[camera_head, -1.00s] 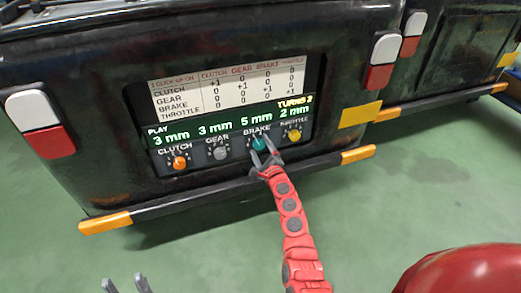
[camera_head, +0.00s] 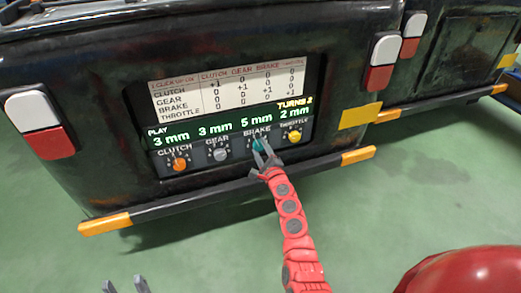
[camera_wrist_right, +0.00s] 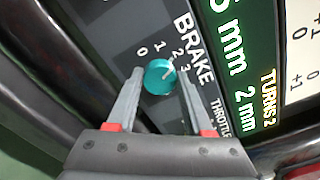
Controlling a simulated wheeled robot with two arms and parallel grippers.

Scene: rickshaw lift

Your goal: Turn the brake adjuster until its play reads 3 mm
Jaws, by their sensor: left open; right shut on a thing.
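The brake adjuster is a teal round knob (camera_head: 258,146) under the BRAKE label on the rickshaw's rear panel. The display above it reads 5 mm for the brake. In the right wrist view the knob (camera_wrist_right: 159,77) has a white mark pointing towards the scale's upper numbers, near 2. My right gripper (camera_head: 262,151) has its fingers on both sides of the knob, shut on it; the fingers also show in the right wrist view (camera_wrist_right: 160,90). My left gripper (camera_head: 125,286) is open and empty at the bottom edge, mostly out of frame.
The orange clutch knob (camera_head: 180,164) and grey gear knob (camera_head: 219,154) are to the left, both reading 3 mm. The yellow throttle knob (camera_head: 294,136) is close on the right, reading 2 mm. A chart (camera_head: 228,88) sits above. A bumper bar (camera_head: 240,183) runs below.

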